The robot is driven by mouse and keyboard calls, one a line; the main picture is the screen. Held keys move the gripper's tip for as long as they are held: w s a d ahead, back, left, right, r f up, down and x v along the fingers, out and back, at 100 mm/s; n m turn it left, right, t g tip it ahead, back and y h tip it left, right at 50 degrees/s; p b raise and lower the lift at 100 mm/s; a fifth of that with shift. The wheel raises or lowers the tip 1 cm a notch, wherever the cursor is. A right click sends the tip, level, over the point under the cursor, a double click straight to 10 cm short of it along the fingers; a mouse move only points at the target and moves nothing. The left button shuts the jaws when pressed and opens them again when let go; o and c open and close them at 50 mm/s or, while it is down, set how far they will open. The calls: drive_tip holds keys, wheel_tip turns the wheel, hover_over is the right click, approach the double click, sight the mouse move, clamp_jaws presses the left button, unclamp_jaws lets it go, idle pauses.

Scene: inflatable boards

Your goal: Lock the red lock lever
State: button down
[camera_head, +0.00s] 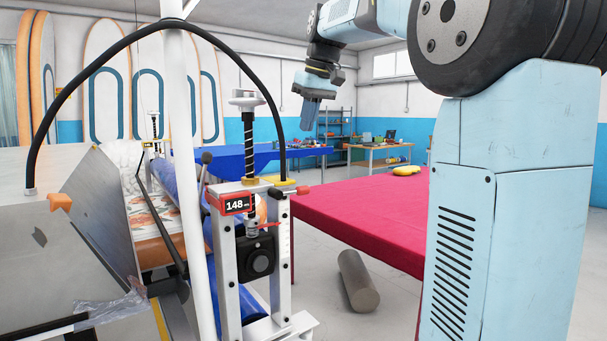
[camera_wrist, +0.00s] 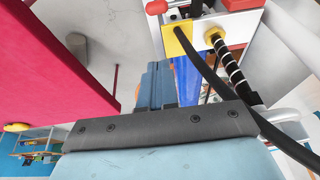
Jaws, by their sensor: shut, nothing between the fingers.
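The red lock lever appears to be the small red-tipped black lever (camera_head: 302,190) on the right end of the press's top plate. In the wrist view a red knob (camera_wrist: 156,7) shows at the top edge, beside the plate; it may be the same lever. My gripper (camera_head: 308,118) hangs in the air above and beyond the press, fingers pointing down, shut and empty. It is apart from the lever. In the wrist view its fingers (camera_wrist: 156,80) show in the middle, above the dark wrist bar. Whether the lever is locked cannot be told.
The press (camera_head: 262,262) has a threaded spindle (camera_head: 248,135), a red display (camera_head: 236,204) reading 148 and a black hose (camera_head: 95,72) arching over it. A white post (camera_head: 180,120) stands left. A red table (camera_head: 365,212) lies right, with a grey cylinder (camera_head: 357,282) on the floor.

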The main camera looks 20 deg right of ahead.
hover_over(290, 192)
drive_tip(key=w+d, duration=0.4)
wheel_tip(290, 192, down, 9)
drive_tip(key=f, duration=0.1)
drive_tip(key=s+f, duration=0.1)
drive_tip(key=f, duration=0.1)
drive_tip(key=shift+s, duration=0.2)
drive_tip(key=shift+s+f, duration=0.2)
drive_tip(key=shift+f, duration=0.4)
